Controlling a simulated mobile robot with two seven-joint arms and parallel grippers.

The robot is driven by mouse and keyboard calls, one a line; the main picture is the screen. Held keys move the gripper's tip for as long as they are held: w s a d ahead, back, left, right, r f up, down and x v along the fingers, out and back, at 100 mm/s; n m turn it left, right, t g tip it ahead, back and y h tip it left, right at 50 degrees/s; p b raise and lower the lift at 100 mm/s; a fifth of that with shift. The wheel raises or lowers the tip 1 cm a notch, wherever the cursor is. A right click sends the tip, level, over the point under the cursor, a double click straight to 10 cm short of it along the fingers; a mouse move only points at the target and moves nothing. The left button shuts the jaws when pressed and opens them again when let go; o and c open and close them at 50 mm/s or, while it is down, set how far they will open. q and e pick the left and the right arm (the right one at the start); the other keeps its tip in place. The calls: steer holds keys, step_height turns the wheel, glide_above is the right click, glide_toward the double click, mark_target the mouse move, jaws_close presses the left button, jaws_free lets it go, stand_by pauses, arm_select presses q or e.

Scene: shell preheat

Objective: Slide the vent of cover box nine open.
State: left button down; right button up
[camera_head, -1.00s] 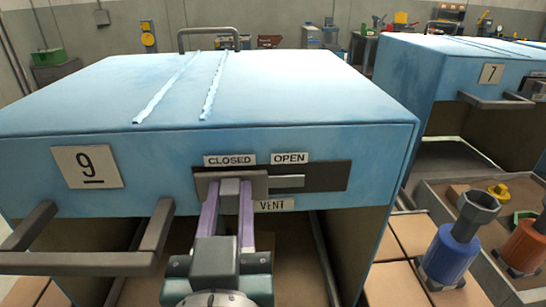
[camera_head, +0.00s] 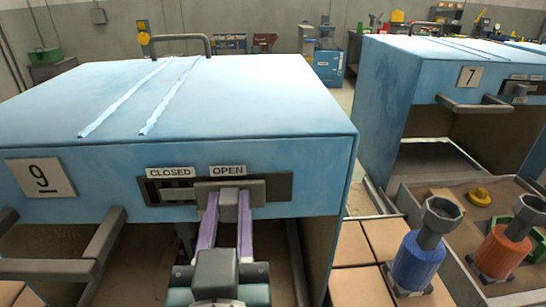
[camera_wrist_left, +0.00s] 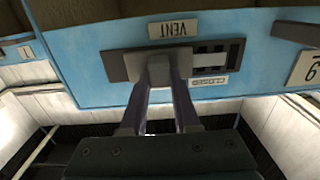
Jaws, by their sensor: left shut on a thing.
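Cover box nine (camera_head: 230,110) is a light-blue box with a "9" plate (camera_head: 40,177) on its front. Its vent is a dark slot (camera_head: 279,188) under the labels CLOSED and OPEN. The grey slider plate (camera_head: 256,192) sits right of the slot's middle, mostly below OPEN, with a short dark stretch of slot to its right. Pale slats show on its left, below CLOSED. My left gripper (camera_head: 229,203) is shut on the slider's knob. The left wrist view shows the knob (camera_wrist_left: 158,68) between the fingers, with the picture upside down. My right gripper is not in view.
Box nine's bar handle (camera_head: 105,240) juts out left of my gripper.

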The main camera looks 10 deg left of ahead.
arm_select(q)
steer(key=shift+d, duration=0.2)
steer(key=c, duration=0.9)
jaws_free()
steer(key=shift+d, duration=0.1)
steer(key=shift+o, duration=1.3)
steer(key=v, duration=0.9)
steer(key=shift+s+b, duration=0.45)
